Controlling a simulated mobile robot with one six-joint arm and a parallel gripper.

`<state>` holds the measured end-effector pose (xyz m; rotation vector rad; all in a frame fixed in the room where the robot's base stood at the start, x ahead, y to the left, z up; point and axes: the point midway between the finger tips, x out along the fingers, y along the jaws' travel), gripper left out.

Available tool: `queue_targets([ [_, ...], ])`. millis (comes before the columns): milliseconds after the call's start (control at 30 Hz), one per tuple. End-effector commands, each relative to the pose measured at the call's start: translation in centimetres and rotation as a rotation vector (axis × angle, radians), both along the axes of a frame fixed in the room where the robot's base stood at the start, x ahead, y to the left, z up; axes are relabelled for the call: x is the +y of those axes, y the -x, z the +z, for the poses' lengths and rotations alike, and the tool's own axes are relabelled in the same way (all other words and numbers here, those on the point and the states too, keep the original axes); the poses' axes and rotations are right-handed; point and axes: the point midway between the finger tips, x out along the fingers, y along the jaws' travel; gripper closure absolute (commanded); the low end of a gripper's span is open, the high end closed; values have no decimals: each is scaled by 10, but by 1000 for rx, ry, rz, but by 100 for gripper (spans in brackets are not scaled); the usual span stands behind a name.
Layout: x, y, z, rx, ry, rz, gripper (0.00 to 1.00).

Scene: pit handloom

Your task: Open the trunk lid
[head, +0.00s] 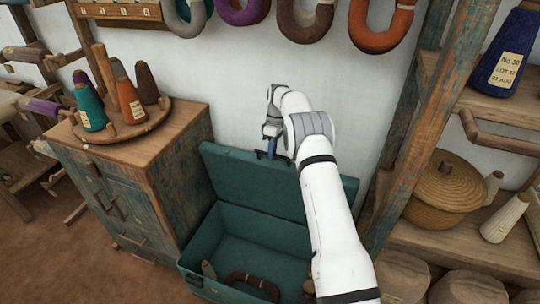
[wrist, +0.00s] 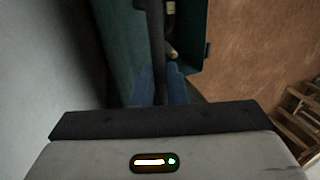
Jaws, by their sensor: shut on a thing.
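The teal trunk (head: 200,252) stands on the floor against the white wall, and its inside is in view. Its lid (head: 235,180) is raised and stands near upright at the back, close to the wall. My gripper (head: 271,147) is at the lid's top edge in the head view. Its blue fingers (wrist: 162,88) are shut on a dark handle (wrist: 157,45) at that edge. My arm covers the right part of the lid and trunk. Part of the trunk (wrist: 196,38) also shows in the wrist view.
Inside the trunk lie a dark brown skein (head: 250,282) and small cones. A wooden cabinet (head: 150,150) with a round tray of thread cones stands close on the left. A shelf post (head: 405,130) and a lidded basket (head: 446,185) are on the right.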

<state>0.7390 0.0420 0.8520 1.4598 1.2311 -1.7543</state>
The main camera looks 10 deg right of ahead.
Motion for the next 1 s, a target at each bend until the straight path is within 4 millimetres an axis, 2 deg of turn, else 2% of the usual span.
queue_targets([
  [33,-3,-1,-9,12,4,1,100],
  [300,-6,-11,-9,14,3,5,100],
  [833,-5,-13,-10,17,2,7,100],
  [867,-5,-13,-10,17,2,7,86],
  [1000,-4,-14,-8,14,1,9,74],
])
